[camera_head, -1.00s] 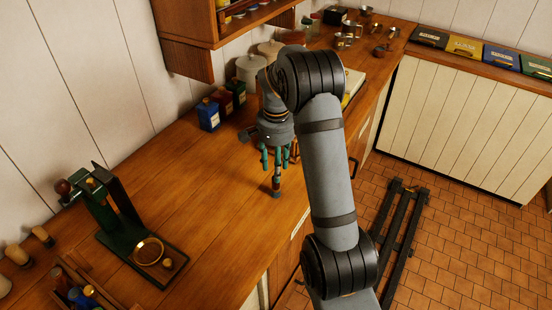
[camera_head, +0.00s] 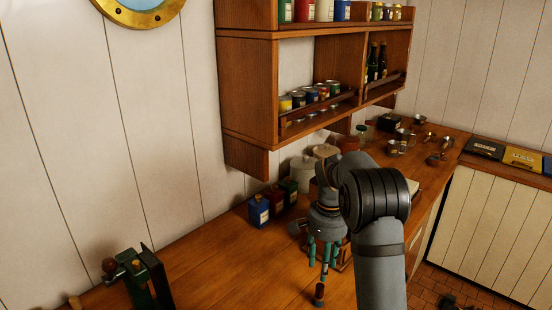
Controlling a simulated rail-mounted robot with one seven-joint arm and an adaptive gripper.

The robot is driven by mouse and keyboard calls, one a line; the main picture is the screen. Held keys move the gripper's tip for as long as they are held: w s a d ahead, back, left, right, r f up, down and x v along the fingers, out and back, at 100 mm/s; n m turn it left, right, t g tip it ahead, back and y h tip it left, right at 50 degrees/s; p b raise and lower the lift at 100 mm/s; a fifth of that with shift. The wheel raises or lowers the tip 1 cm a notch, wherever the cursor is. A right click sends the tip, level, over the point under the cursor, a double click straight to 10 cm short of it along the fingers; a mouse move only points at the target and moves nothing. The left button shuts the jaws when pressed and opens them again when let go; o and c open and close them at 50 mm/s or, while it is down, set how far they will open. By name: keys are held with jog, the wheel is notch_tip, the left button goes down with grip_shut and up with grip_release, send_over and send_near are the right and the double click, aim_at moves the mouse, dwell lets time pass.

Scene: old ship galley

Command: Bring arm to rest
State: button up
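My gripper (camera_head: 323,258) hangs with its teal fingers pointing down over the wooden counter (camera_head: 230,262). The fingers look parted, with nothing clearly seen between them. A small dark and reddish-brown upright item (camera_head: 319,294) shows just below the fingertips. I cannot tell whether it touches them. My grey arm stands at the lower right and hides part of the counter behind it.
Blue, red and green tins (camera_head: 258,211) stand left of my gripper, with a pale canister (camera_head: 302,172) behind. A wooden shelf unit (camera_head: 246,100) hangs above. A green stand (camera_head: 140,280) is at lower left. Metal cups (camera_head: 397,146) stand farther back.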

aim_at(320, 286)
notch_tip(320, 286, down, 11)
jog(key=shift+f+p, duration=0.2)
jog(key=shift+p, duration=0.75)
jog(key=shift+w+r, duration=0.15)
jog(key=shift+r, duration=0.05)
jog(key=shift+w+r+b, duration=0.1)
jog(key=shift+r+b, duration=0.25)
jog(key=shift+r, duration=0.8)
jog(key=shift+s, duration=0.2)
